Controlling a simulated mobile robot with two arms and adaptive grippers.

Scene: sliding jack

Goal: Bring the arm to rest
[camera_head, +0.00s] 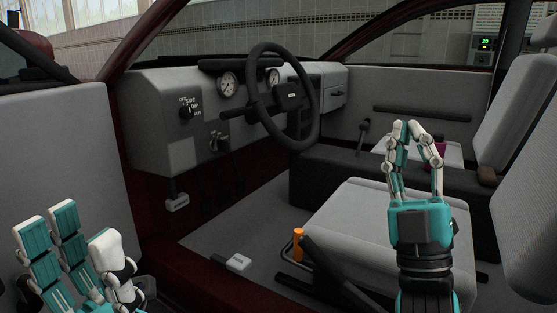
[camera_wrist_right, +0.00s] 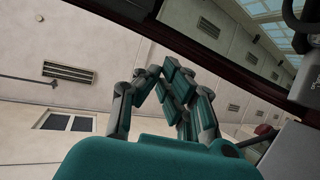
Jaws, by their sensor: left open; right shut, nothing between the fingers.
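My right gripper (camera_head: 417,132) is raised in the car's interior, above the front part of the near seat (camera_head: 350,215), with its fingers pointing up. Its fingertips meet and nothing is between them. In the right wrist view my right gripper (camera_wrist_right: 165,80) shows its teal fingers closed together against a wall. My left gripper (camera_head: 85,235) is at the lower left of the head view, outside the door sill. Its fingers are spread apart and empty.
A steering wheel (camera_head: 284,96) and grey dashboard (camera_head: 165,120) stand ahead. An orange-handled lever (camera_head: 298,243) is beside the near seat. A dark gear lever (camera_head: 363,135) rises from the console. A seat back (camera_head: 525,180) is at the right. A grey door panel (camera_head: 70,150) is at the left.

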